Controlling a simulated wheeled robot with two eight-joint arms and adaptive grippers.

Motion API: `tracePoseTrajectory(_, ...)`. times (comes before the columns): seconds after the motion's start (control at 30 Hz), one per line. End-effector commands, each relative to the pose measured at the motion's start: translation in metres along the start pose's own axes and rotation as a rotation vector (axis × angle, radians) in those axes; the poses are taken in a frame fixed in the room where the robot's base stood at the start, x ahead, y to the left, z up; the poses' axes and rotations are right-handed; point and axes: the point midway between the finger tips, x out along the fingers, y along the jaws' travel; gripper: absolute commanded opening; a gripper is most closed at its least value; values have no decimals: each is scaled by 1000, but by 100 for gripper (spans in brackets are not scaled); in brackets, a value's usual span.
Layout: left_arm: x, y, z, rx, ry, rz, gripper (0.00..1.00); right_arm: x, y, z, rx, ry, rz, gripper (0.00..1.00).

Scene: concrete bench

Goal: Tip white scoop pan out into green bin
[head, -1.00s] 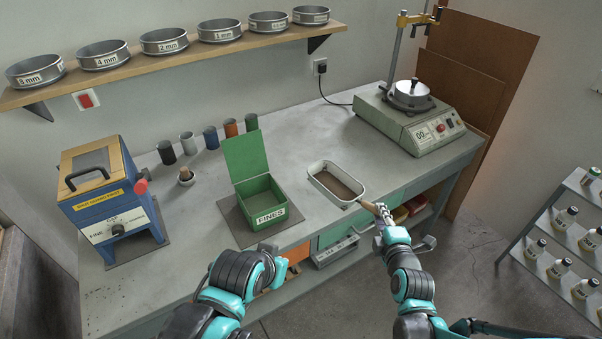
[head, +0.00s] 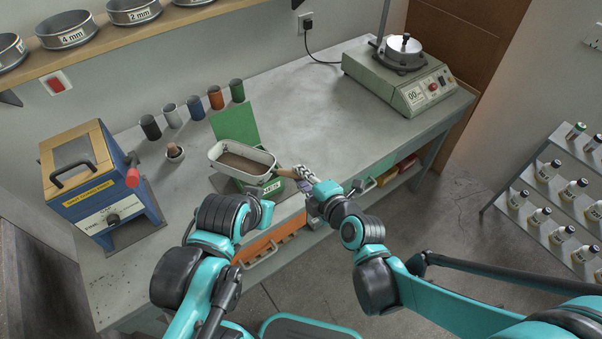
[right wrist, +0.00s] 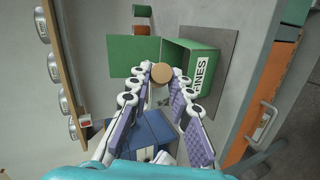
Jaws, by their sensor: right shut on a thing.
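The white scoop pan (head: 214,155) holds a layer of brown material and looks about level in the head view. My right gripper (head: 303,180) is shut on its wooden handle (head: 284,172); the round handle end (right wrist: 167,72) shows between the fingers (right wrist: 168,98) in the right wrist view. The pan is raised and overlaps the green bin, hiding most of its opening in the head view. The bin's lid (head: 238,122) stands open behind. The bin (right wrist: 188,60), labelled FINES, also shows in the right wrist view.
A blue and yellow machine (head: 108,200) stands left on the bench. The bench between bin and scale is clear.

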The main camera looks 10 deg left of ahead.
Motion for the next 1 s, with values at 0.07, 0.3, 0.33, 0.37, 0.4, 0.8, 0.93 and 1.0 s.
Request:
tracePoseTrajectory(0.07,0,0,0,0,0,0,0,2,-3,2,26,7,-18,0)
tracePoseTrajectory(0.3,-9,0,-6,0,0,0,0,4,-3,4,103,31,-84,0)
tracePoseTrajectory(0.33,-10,0,-7,0,0,0,0,5,-3,5,114,34,-91,0)
tracePoseTrajectory(0.37,-12,0,-8,0,0,0,0,5,-2,5,124,38,-100,0)
tracePoseTrajectory(0.4,-13,0,-10,0,0,0,0,5,-2,6,137,42,-111,0)
tracePoseTrajectory(0.8,-30,0,-21,0,0,0,0,9,2,11,295,92,-242,0)
tracePoseTrajectory(0.93,-35,0,-25,0,0,0,0,10,4,14,357,113,-294,0)
tracePoseTrajectory(1.0,-37,0,-27,0,0,0,0,13,4,17,409,128,-336,0)
